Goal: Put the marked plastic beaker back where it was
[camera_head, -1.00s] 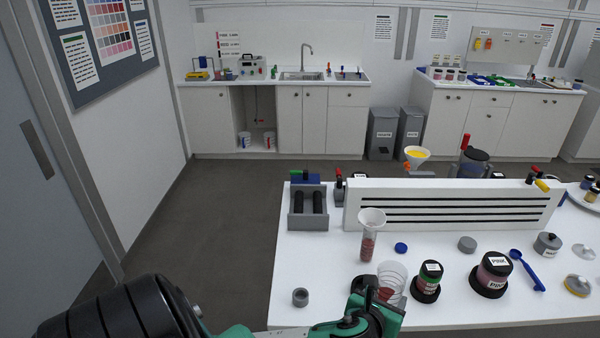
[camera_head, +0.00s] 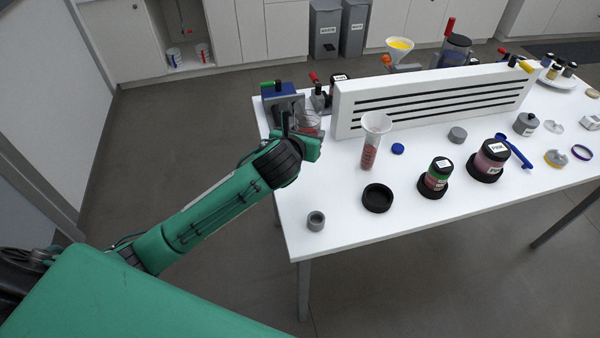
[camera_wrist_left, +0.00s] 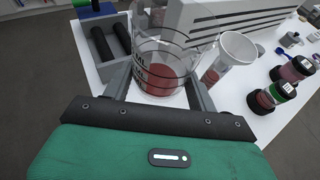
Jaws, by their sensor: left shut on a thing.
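The marked plastic beaker (camera_head: 311,122) is clear, with red material in its bottom. In the left wrist view the beaker (camera_wrist_left: 165,65) shows dark rings and lettering and stands between my two fingers. My left gripper (camera_head: 306,139) is shut on it, near the table's back left corner by the roller device (camera_head: 281,98). Whether the beaker's bottom touches anything is hidden. A round black holder (camera_head: 377,198) with a raised rim stands empty near the table's front edge. My right gripper is out of view.
Labelled jars (camera_head: 437,174) (camera_head: 490,157) stand on black bases to the right. A small grey ring (camera_head: 316,220) lies at front left. The table (camera_head: 345,226) is clear around the holder.

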